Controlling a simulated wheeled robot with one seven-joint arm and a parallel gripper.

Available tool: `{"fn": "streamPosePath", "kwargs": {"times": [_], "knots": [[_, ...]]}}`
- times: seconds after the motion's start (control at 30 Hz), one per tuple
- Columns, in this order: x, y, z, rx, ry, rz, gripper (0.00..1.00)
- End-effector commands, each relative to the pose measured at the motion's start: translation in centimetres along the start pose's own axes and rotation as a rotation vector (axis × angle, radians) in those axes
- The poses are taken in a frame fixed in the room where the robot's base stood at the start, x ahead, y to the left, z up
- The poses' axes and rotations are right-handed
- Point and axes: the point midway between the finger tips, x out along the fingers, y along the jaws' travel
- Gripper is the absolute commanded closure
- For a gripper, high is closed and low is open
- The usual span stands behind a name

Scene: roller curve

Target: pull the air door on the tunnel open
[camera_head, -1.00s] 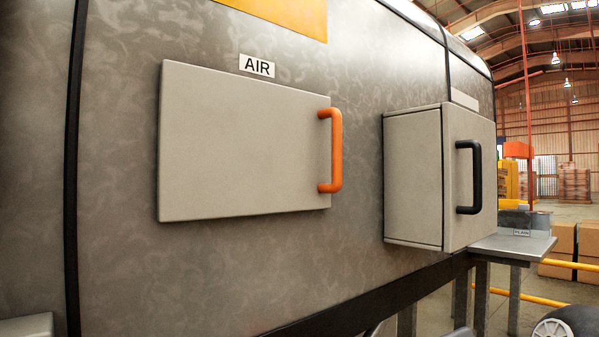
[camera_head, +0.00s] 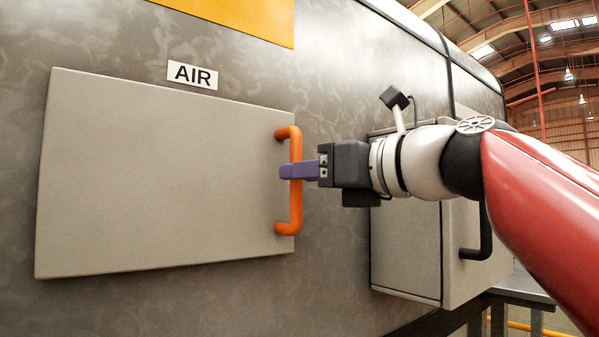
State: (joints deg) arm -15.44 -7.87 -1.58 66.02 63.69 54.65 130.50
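The air door (camera_head: 150,180) is a flat grey panel on the tunnel wall (camera_head: 330,60), under a white AIR label (camera_head: 193,75). It lies flush, with no gap seen at its edges. Its upright orange handle (camera_head: 295,215) is at the right edge. My gripper (camera_head: 292,171) reaches in from the right, and its purple fingers are at the middle of the handle, overlapping the bar. The fingers show on both sides of the bar. From this side view I cannot tell whether they are closed on it.
A second grey box-like door (camera_head: 405,245) with a black handle (camera_head: 485,235) projects from the wall on the right, partly behind my arm. A grey shelf (camera_head: 520,288) stands beyond it. The wall below the air door is clear.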

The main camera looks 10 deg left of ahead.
Motion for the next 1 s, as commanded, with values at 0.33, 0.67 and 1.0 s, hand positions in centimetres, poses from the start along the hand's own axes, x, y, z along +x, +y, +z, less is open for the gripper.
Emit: {"fn": "streamPosePath", "kwargs": {"times": [0.33,0.67,1.0], "knots": [[2.6,-0.1,0.0,-0.001,0.001,-0.002,0.66],[2.5,-0.1,0.0,-0.002,0.001,-0.003,0.85],[2.5,-0.1,0.0,-0.002,0.001,-0.003,1.0]]}}
